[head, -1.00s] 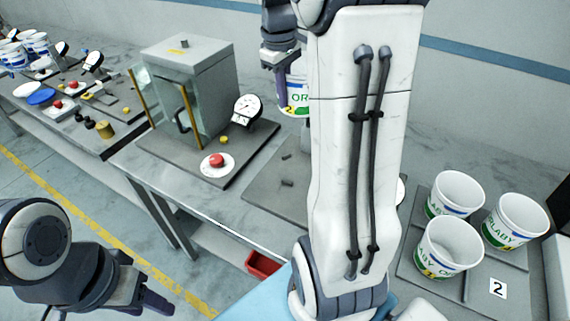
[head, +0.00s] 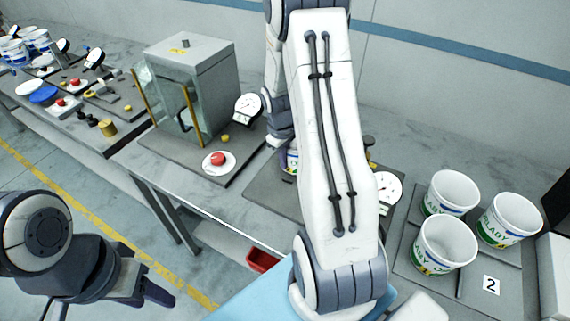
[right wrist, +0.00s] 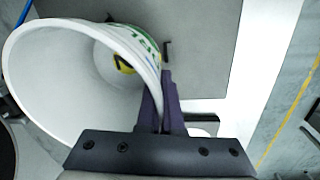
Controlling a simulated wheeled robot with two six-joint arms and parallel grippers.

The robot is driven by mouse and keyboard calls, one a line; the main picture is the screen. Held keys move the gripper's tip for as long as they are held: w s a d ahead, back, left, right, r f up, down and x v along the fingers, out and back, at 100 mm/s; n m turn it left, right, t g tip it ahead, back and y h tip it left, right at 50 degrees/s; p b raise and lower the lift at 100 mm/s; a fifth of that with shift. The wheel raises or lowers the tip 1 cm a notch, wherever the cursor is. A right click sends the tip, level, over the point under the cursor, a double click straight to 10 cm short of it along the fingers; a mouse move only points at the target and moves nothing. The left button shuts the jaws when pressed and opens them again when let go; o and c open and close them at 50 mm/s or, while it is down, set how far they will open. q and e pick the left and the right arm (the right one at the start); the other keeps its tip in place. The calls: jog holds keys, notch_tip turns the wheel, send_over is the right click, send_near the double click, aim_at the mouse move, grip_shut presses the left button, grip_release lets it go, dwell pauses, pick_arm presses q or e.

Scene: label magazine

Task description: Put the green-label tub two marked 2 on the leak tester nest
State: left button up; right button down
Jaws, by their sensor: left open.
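My right gripper (right wrist: 162,92) is shut on the wall of a white tub (right wrist: 62,68) in the right wrist view. This tub has a green label with a yellow patch, and its open mouth is toward the camera. In the head view the tub (head: 291,161) is mostly hidden behind my right arm, low over a grey plate (head: 262,190) with a dial gauge (head: 387,190). I cannot tell whether it touches the plate, and the nest itself is hidden. My left gripper (head: 152,290) is open and empty at the lower left, away from the table.
Several white tubs (head: 446,244) stand on a tray marked 2 (head: 490,285) at the right. A glass-doored cabinet (head: 190,90), a red button (head: 217,159) and another gauge (head: 248,108) stand left of my right arm. A red bin (head: 262,260) is below the table.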

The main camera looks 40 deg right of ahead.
notch_tip(320, 180, down, 2)
jog(key=shift+f, duration=0.15)
jog(key=shift+f, duration=0.15)
jog(key=c, duration=1.1)
grip_release()
jog(key=r, duration=0.8)
jog(key=a+r+b, duration=0.1)
jog(key=r, duration=0.3)
jog(key=shift+s+a+r, duration=0.1)
